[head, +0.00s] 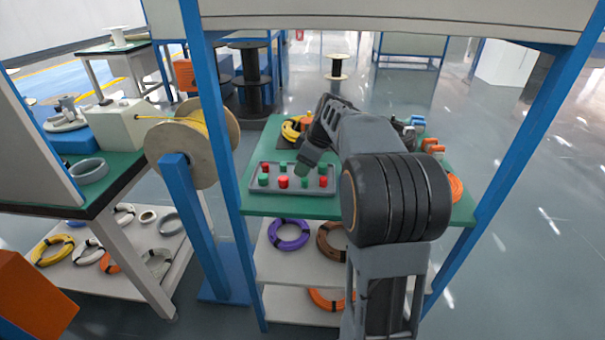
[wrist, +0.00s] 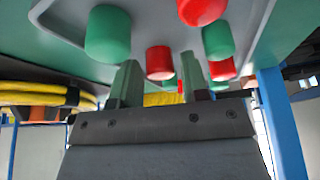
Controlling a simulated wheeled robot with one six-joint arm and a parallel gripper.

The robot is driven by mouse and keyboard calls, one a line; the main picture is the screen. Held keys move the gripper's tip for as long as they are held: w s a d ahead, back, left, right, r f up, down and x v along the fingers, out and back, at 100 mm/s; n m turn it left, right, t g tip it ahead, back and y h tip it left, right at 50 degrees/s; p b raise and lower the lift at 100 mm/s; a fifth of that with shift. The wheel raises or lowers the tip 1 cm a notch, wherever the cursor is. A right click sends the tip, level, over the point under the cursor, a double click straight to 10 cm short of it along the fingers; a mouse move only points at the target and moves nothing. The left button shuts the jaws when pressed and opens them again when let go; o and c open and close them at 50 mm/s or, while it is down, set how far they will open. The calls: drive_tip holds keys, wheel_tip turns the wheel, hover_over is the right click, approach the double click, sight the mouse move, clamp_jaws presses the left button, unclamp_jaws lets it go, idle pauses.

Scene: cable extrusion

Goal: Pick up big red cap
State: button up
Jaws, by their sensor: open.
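A grey tray (head: 250,184) on the green table holds several red and green caps. A large red cap (wrist: 202,10) is cut by the top edge. I cannot tell exact distances.
Green caps (head: 263,179) (head: 304,181) flank the larger red cap closely. Blue posts (head: 215,110) (head: 515,140) stand at both sides of the green table (head: 300,208). A wooden spool (head: 180,152) is at left.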

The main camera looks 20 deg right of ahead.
drive_tip(key=shift+f, duration=0.1)
drive_tip(key=c, duration=0.7)
drive_tip(key=shift+o, duration=0.2)
wheel_tip(320, 180, up, 10)
drive_tip(key=p, duration=0.4)
drive_tip(key=o, duration=0.4)
drive_tip(key=shift+c, duration=1.1)
